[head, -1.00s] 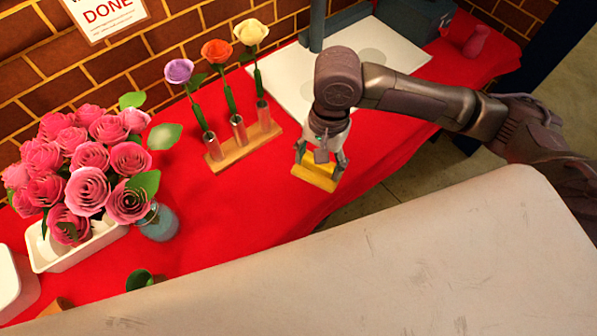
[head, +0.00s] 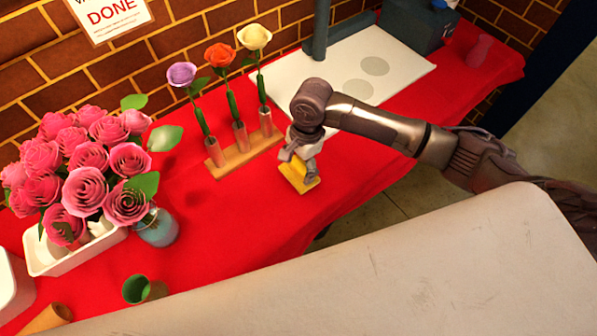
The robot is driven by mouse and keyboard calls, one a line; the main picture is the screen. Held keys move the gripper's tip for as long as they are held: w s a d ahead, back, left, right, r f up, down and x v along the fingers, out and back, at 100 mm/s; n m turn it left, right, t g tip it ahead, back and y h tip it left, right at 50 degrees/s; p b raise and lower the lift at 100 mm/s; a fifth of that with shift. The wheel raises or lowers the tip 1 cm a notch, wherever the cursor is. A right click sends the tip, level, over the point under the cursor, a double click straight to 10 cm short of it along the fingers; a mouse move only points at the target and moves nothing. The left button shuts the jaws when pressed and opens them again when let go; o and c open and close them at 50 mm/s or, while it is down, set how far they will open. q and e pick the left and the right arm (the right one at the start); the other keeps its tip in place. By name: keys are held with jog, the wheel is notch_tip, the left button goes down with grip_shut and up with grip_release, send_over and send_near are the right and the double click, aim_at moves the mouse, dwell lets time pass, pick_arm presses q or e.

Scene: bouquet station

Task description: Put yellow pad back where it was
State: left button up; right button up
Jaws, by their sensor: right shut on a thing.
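The yellow pad (head: 297,181) shows in the head view at or just above the red cloth, right of the wooden flower holder. My right gripper (head: 300,168) is shut on the pad from above. The fingers partly cover the pad, and I cannot tell whether it touches the cloth. My left gripper is not in view.
The wooden holder (head: 243,158) with three tubes carries a purple, an orange and a cream rose. A white board (head: 340,72) with grey circles lies behind. Pink roses (head: 85,170) in a white planter (head: 50,262), a blue jar (head: 157,229) and a green cup (head: 138,289) stand left. Red cloth (head: 215,225) is clear in front.

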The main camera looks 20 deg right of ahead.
aim_at(298, 174)
jog(key=shift+w+f, duration=0.15)
jog(key=shift+f, duration=1.95)
jog(key=o, duration=1.1)
jog(key=shift+f, duration=0.1)
jog(key=r, duration=0.4)
jog(key=d+r, duration=0.1)
jog(key=r, duration=0.7)
jog(key=shift+w+d, duration=0.25)
jog(key=shift+d, duration=0.05)
